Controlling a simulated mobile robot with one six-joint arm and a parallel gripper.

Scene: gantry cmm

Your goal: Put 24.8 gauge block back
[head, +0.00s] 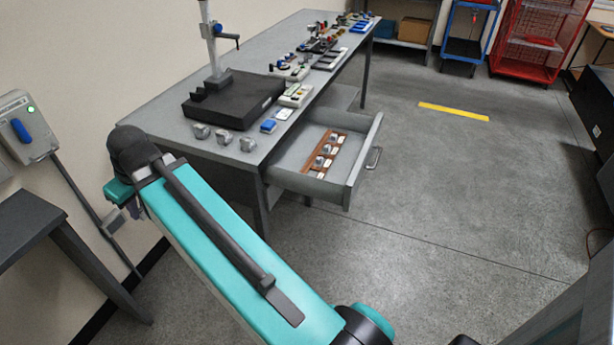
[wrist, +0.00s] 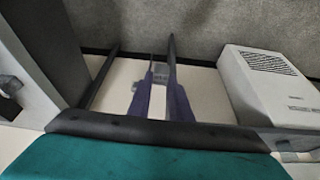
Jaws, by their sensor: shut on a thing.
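My gripper (wrist: 158,88) is in the wrist view with its dark blue fingers closed around a small pale grey piece, the gauge block (wrist: 157,76). Its size marking is not readable. In the head view my teal arm reaches forward to the left of the bench, and the gripper is largely hidden at its far end. The open drawer (head: 367,155) in the bench holds a brown block tray (head: 309,166) with several grey-and-white blocks (head: 320,161) in a row. The gripper is well left of the drawer.
The grey bench (head: 165,112) carries a black plate with a stand (head: 232,103), several grey blocks in front and many small items farther back. A wall box (head: 27,128) and a dark table (head: 30,228) are at left. The floor right of the drawer is clear.

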